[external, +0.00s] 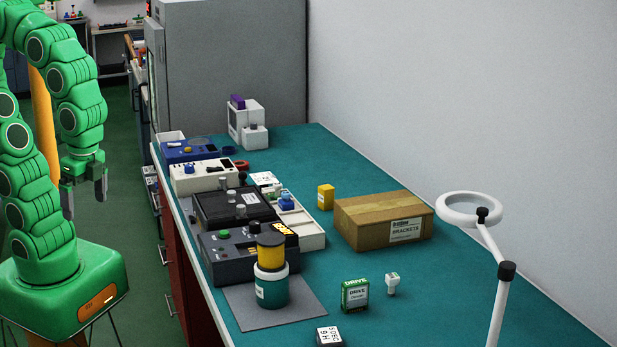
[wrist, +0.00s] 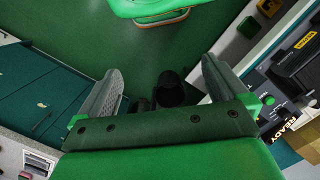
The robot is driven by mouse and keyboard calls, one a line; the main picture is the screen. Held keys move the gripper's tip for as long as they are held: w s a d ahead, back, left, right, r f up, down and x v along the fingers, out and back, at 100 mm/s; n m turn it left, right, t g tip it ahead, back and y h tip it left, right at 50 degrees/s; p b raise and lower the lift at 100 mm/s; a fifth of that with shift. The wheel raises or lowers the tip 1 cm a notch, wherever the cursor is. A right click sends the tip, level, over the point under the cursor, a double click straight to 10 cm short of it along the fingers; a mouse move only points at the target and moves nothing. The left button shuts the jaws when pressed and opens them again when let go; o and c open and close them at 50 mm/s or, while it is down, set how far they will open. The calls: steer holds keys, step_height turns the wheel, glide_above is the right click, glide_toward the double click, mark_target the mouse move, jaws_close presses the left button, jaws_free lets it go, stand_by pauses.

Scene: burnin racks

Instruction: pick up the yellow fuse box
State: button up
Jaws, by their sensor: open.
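A small yellow box (external: 325,196), which looks like the yellow fuse box, stands upright on the green bench top, just left of the cardboard box. My gripper (external: 84,198) hangs in the air left of the bench, over the floor and well apart from the yellow box. Its fingers point down. In the wrist view my gripper (wrist: 160,72) is open, with its two grey fingers wide apart and nothing between them but the green floor and dark shapes. I cannot make out the yellow fuse box for certain in the wrist view.
A cardboard box (external: 385,220) stands right of the yellow box. A white tray (external: 312,242) and dark instruments (external: 232,205) lie between it and the bench's left edge. A teal-and-yellow canister (external: 271,280) and a green drive box (external: 355,294) are nearer. A white magnifier lamp (external: 492,250) rises at right.

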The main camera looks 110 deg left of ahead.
steer(key=shift+s+d+f, duration=0.25)
steer(key=shift+s+f, duration=0.05)
steer(key=shift+s, duration=0.35)
steer(key=c, duration=0.6)
